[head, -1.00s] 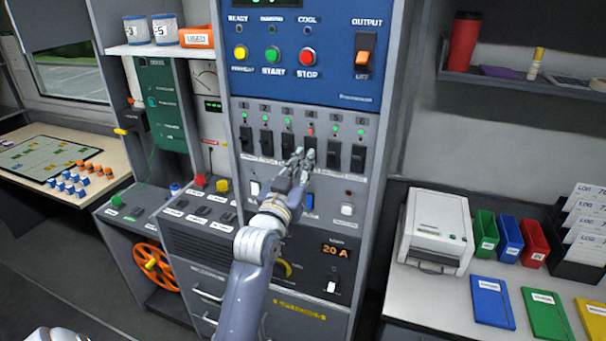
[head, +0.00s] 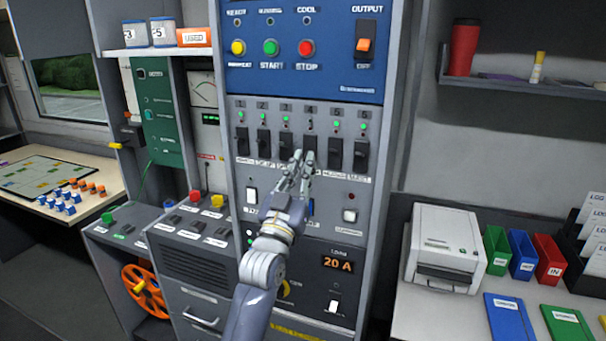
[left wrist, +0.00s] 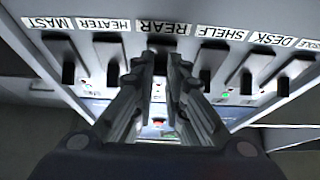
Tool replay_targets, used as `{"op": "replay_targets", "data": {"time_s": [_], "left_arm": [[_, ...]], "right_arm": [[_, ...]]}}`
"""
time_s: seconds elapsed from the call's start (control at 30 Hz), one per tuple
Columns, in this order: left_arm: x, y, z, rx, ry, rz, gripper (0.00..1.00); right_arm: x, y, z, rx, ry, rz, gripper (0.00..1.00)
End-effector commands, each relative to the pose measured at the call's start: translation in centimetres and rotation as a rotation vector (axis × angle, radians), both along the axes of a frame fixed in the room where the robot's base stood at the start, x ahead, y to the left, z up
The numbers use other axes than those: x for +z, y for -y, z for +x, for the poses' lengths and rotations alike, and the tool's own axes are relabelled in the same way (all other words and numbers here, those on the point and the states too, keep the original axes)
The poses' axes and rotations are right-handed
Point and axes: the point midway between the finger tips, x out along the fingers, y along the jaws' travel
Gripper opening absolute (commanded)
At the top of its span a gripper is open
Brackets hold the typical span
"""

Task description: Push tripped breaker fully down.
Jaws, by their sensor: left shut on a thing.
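The breaker labelled REAR, number 4, is a black toggle (head: 309,145) in the row on the grey panel. Its lower part is hidden behind my left fingers in the head view. In the left wrist view, upside down, its dark handle (left wrist: 161,48) sits between my fingertips. My left gripper (head: 302,158) is shut on this toggle, one finger on each side; it also shows in the left wrist view (left wrist: 160,72). My right gripper is out of view.
The HEATER breaker (head: 335,152) and SHELF breaker (head: 286,145) stand close on either side. Above is a blue panel (head: 330,75) with buttons and an orange output switch (head: 365,45). White switches (head: 350,215) lie below. A printer (head: 445,245) stands on the right counter.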

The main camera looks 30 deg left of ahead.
Motion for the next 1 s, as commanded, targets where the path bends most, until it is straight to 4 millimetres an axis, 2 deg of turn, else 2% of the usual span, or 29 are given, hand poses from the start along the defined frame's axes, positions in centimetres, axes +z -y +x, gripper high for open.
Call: {"op": "replay_targets", "data": {"time_s": [0.23,0.27,0.3,0.33,0.73,0.87,1.0], "left_arm": [[0.0,0.0,0.0,0.0,0.0,0.0,0.0],[0.0,0.0,0.0,0.0,0.0,0.0,0.19],[0.0,0.0,0.0,0.0,0.0,0.0,0.28],[0.0,0.0,0.0,0.0,0.0,0.0,0.33],[-0.2,0.1,-0.2,0.0,-0.002,-0.001,0.33],[-0.8,0.3,-1.3,0.0,-0.003,-0.002,0.33],[-1.9,0.8,-3.2,0.0,-0.005,-0.001,0.33]], "right_arm": [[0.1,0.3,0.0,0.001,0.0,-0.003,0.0],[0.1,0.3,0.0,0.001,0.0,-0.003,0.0],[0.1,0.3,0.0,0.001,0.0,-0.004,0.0],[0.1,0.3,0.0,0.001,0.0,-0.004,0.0],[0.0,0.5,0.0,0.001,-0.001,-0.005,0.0],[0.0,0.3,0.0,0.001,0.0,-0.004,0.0],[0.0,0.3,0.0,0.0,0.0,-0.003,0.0]]}}
